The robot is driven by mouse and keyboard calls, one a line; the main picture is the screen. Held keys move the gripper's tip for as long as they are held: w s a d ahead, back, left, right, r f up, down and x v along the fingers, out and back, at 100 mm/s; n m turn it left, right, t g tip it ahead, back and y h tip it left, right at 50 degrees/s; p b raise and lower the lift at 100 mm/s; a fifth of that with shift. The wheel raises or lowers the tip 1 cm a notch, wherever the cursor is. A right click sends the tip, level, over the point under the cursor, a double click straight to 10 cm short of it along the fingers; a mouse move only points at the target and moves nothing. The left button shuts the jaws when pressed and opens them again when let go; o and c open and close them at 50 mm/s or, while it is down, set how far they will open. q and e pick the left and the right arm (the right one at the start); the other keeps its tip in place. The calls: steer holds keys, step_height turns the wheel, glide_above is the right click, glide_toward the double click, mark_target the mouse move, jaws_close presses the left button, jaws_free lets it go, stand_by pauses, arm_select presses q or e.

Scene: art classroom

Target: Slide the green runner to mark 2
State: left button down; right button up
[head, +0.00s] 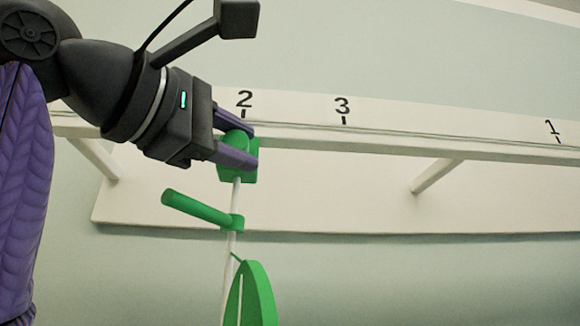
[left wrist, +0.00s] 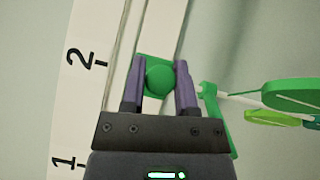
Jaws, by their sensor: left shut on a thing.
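The green runner (head: 251,163) is on the white rail (head: 430,141), close below mark 2 (head: 245,98). In the left wrist view the runner's round knob (left wrist: 160,79) sits between my fingers, roughly in line with the tick of mark 2 (left wrist: 80,59). My left gripper (head: 244,146) is shut on the runner from the left; its fingers hide part of it. A thin white rod (head: 230,245) hangs from the runner with a green peg (head: 196,208) and a green leaf-shaped piece (head: 259,295). My right gripper is not in view.
A mark 1 (left wrist: 64,162) also shows below mark 2 in the left wrist view. Brackets (head: 435,175) support the rail. The rail right of the runner is clear.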

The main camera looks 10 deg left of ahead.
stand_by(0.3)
arm_select(q)
steer(key=shift+c, duration=1.8)
jaws_free()
steer(key=b+v, duration=0.3)
steer(key=v, duration=0.6)
steer(key=shift+s+b, duration=0.3)
steer(key=shift+s, duration=0.05)
